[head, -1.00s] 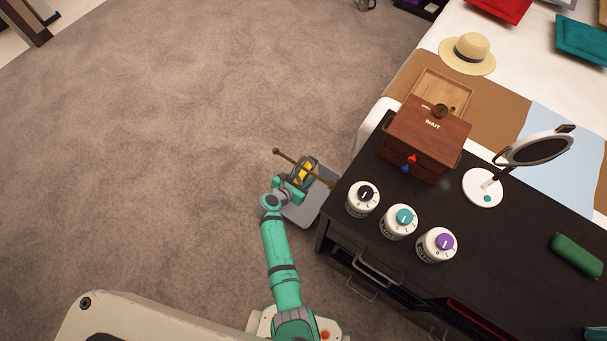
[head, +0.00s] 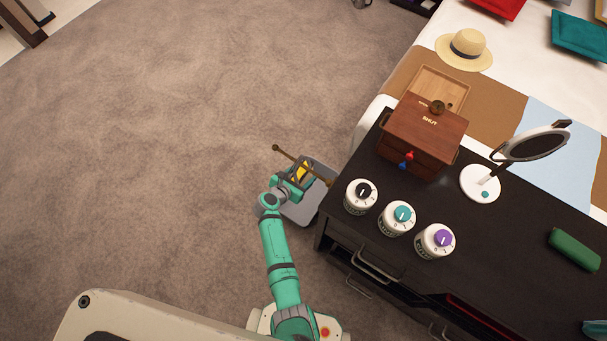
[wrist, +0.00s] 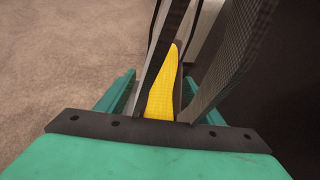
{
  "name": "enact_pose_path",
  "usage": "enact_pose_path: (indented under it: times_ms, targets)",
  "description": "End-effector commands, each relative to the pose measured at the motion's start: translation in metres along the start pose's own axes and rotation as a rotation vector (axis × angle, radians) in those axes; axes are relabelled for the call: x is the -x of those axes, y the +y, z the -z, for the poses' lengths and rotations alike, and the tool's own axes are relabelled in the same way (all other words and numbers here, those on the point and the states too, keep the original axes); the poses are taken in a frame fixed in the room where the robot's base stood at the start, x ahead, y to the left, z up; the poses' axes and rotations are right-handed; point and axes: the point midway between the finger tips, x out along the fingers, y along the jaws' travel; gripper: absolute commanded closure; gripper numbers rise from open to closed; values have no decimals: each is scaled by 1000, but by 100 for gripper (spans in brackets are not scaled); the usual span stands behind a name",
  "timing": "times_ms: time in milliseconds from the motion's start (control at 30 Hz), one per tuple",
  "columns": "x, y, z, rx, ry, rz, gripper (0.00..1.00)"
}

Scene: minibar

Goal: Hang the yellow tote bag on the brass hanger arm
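The brass hanger arm (head: 284,154) is a thin rod with a ball tip, slanting down to the right beside the dark cabinet. The yellow tote bag (head: 301,172) shows as a small yellow patch with dark straps, close against the rod. My gripper (head: 296,186) is at the bag, just below the rod. I see no finger pressing on a strap. Whether the straps loop over the rod is hidden.
A grey tray-like base (head: 300,212) lies under my gripper. The black cabinet (head: 360,235) stands to the right, carrying three knobbed canisters (head: 398,219), a wooden box (head: 425,140) and a round mirror (head: 530,145). Carpet (head: 160,150) to the left is clear.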

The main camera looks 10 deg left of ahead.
Motion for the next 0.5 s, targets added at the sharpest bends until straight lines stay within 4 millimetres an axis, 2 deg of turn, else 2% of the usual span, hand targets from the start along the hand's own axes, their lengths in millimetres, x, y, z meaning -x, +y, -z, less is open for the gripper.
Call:
enact_pose_path:
  times_ms: [267,500]
  targets:
    - [6,-3,-1,0,-1,3,39]
    - [44,-3,-2,0,-2,3,39]
